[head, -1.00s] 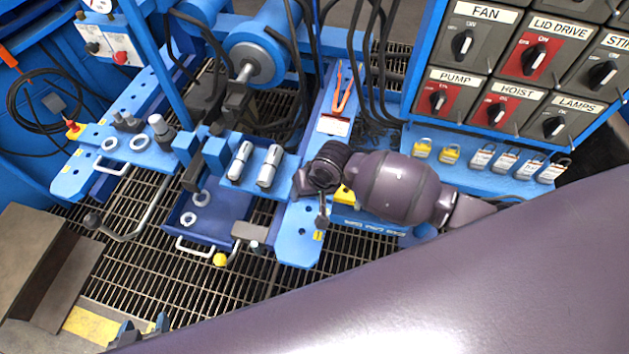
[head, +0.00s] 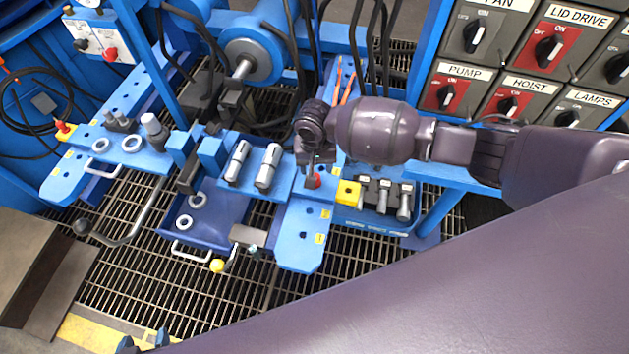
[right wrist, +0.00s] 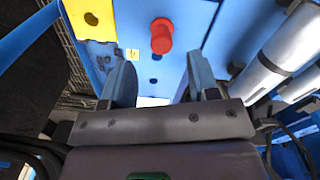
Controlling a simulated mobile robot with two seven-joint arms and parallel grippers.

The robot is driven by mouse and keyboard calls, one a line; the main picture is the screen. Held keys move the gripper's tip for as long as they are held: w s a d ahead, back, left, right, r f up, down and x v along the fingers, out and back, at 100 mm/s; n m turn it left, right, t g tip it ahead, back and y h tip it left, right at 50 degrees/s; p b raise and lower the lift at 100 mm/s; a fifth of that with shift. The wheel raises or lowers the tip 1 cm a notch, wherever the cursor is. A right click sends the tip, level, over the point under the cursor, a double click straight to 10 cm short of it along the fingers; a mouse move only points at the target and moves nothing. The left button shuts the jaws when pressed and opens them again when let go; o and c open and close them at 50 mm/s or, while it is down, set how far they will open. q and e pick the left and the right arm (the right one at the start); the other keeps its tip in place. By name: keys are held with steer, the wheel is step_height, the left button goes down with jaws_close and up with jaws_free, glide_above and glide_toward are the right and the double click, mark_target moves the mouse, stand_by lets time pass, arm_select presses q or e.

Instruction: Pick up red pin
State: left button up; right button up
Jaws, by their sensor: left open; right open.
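The red pin (head: 313,181) stands in a blue plate with holes (head: 300,235), left of a yellow block. In the right wrist view the red pin (right wrist: 161,36) is a short red cylinder with a wider head, just beyond the fingertips. My right gripper (right wrist: 161,75) is open and empty, its two blue fingers apart with the pin ahead of the gap. In the head view my right gripper (head: 312,166) is close to the pin and partly hidden by its own wrist. My left gripper (head: 144,343) is at the bottom left edge, open, mostly cut off and far from the pin.
A switch panel (head: 510,95) is at the upper right. A lower blue tray (head: 210,225) holds grey rings.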

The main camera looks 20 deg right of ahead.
steer(key=shift+f, duration=0.5)
steer(key=f+b, duration=0.1)
steer(key=f, duration=0.1)
steer(key=f+b, duration=0.1)
steer(key=f, duration=0.1)
steer(key=shift+s+f, duration=0.2)
steer(key=shift+f, duration=0.25)
steer(key=shift+w+r, duration=0.1)
steer(key=shift+r, duration=0.05)
steer(key=shift+c, duration=0.5)
jaws_close()
